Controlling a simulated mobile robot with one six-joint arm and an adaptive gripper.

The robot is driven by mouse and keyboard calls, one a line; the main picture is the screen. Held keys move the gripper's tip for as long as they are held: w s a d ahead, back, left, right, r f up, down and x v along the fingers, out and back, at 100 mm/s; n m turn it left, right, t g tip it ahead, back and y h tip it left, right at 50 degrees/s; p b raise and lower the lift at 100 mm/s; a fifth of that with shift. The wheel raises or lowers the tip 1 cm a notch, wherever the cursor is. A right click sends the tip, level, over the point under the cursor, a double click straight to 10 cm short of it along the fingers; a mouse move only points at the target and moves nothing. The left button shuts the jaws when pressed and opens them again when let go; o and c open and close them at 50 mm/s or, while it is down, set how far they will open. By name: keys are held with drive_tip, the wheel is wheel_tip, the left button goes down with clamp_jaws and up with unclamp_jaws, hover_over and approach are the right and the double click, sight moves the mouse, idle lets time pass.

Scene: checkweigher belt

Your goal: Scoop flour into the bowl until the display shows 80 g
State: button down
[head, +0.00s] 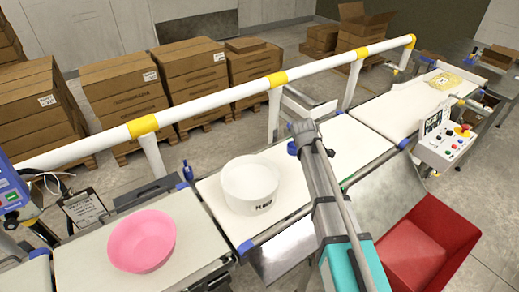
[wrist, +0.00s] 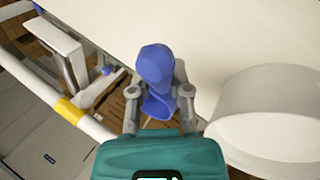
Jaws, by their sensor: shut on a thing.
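My gripper (wrist: 160,98) is shut on a blue scoop (wrist: 154,66), seen in the wrist view. I cannot tell whether the scoop holds flour. The white flour tub (head: 250,188) stands upright on the middle belt in the head view, to the left of my arm. The tub also shows at the right of the wrist view (wrist: 270,98), beside and apart from the scoop. Its contents cannot be told from its white inside. The pink bowl (head: 142,240) stands on the left belt section. A blue display (head: 11,192) is cut off at the left edge; its reading is illegible.
A white rail with yellow bands (head: 208,106) runs behind the belts. A control box (head: 446,140) stands at right. A red bin (head: 425,245) is at lower right. A yellow packet (head: 444,81) lies on the far belt. Cardboard boxes (head: 125,90) are stacked behind the rail.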

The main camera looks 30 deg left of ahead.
wheel_tip(320, 180, up, 7)
drive_tip(key=p, duration=0.6)
drive_tip(key=shift+r, duration=0.2)
